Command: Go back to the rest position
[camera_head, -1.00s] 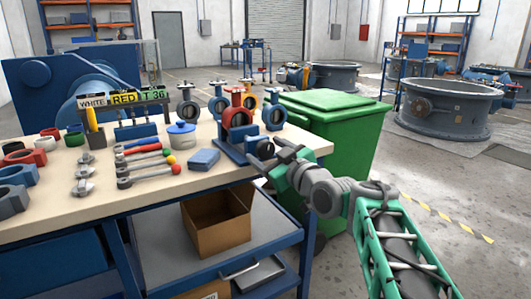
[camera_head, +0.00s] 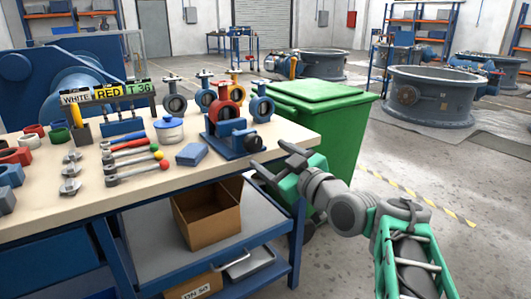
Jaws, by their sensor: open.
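My gripper (camera_head: 278,160) is at the right end of the workbench (camera_head: 245,172), in front of the green bin. Its two dark fingers are spread apart with nothing visible between them. My green and grey arm reaches in from the lower right. A red butterfly valve (camera_head: 227,105) stands on a blue fixture (camera_head: 233,137) to the left of the gripper, apart from it. A blue valve (camera_head: 261,103) stands just behind the fixture.
A green lidded bin (camera_head: 325,125) stands close behind my gripper. Wrenches with coloured ends (camera_head: 135,172) and a blue block (camera_head: 192,154) lie on the bench. An open cardboard box (camera_head: 207,215) sits on the shelf below. The floor to the right (camera_head: 455,170) is clear.

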